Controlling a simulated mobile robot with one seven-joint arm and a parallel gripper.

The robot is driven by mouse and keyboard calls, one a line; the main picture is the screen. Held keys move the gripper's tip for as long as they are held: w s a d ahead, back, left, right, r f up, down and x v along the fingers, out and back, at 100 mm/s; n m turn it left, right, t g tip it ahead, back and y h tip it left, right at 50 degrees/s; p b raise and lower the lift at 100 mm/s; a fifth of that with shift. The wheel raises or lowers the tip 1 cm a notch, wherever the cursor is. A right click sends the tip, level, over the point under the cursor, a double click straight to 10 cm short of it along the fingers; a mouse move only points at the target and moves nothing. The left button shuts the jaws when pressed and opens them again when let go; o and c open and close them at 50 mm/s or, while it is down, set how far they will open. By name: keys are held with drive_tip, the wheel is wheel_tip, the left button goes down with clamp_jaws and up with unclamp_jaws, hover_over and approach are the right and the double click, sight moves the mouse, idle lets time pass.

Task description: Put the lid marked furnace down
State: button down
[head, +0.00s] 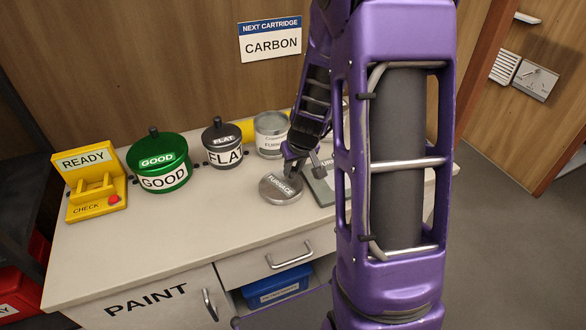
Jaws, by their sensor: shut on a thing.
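The lid (279,190) is a round grey metal disc with the word FURNACE on its top. It is at the middle of the white counter, near its front edge. My gripper (292,167) is shut on the lid at its upper side, its fingers partly hidden by my own wrist. I cannot tell whether the lid touches the counter or hangs just above it. An open grey metal can (270,135) stands behind the lid, with a partly hidden label. A flat grey plate (320,190) with partly covered lettering lies right of the lid, largely behind my arm.
A green pot marked GOOD (158,163), a dark pot marked FLAT (222,144) and a yellow READY/CHECK stand (91,183) line the counter's left and back. The counter (190,225) is clear at front left. A blue box (276,288) sits below the drawer (265,264).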

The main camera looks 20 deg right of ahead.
drive_tip(key=shift+f, duration=0.15)
drive_tip(key=c, duration=0.7)
unclamp_jaws()
drive_tip(key=shift+r, duration=0.35)
drive_tip(key=p+v, duration=0.2)
drive_tip(key=v, duration=0.9)
drive_tip(key=shift+s+r, duration=0.15)
drive_tip(key=shift+r, duration=0.25)
